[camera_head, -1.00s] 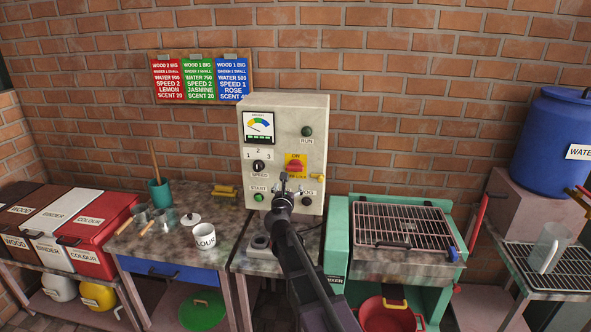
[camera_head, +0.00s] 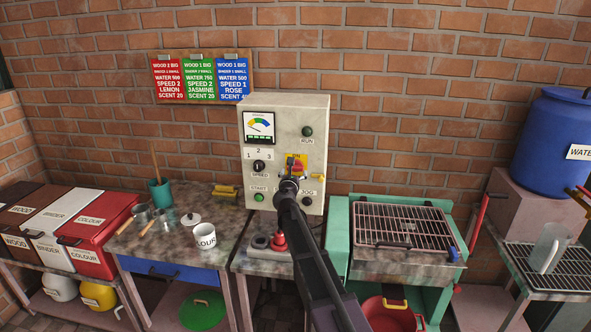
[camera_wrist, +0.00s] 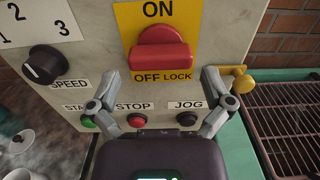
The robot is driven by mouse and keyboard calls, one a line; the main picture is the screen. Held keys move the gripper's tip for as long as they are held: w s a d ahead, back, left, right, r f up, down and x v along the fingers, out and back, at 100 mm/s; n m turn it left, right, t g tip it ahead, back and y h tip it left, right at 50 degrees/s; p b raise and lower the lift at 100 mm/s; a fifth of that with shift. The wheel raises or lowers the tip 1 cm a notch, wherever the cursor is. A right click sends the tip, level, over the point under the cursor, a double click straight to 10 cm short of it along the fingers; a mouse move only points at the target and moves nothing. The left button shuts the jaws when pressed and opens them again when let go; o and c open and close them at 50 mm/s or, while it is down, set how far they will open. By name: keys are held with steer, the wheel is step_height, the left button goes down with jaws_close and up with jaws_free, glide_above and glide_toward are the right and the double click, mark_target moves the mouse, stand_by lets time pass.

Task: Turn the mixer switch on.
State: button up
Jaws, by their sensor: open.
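The mixer switch is a red knob (camera_wrist: 160,55) on a yellow plate marked ON above and OFF LOCK below. In the wrist view its handle lies level across the plate. In the head view the switch (camera_head: 297,166) is partly covered by my arm. The switch sits on the pale control box (camera_head: 318,120). My gripper (camera_wrist: 160,88) is open and empty in front of the panel. Its two fingers are spread to the left and right, just below the red knob in the wrist view. I cannot tell whether a finger touches the panel.
A black speed knob (camera_wrist: 58,64) is at the left. A green start button (camera_wrist: 88,122), red STOP button (camera_wrist: 137,120) and black JOG button (camera_wrist: 186,118) line the panel below. A grill rack (camera_head: 400,225) stands beside the box.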

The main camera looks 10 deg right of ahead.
mark_target(295, 169)
steer(key=shift+x, duration=1.7)
steer(key=c, duration=0.8)
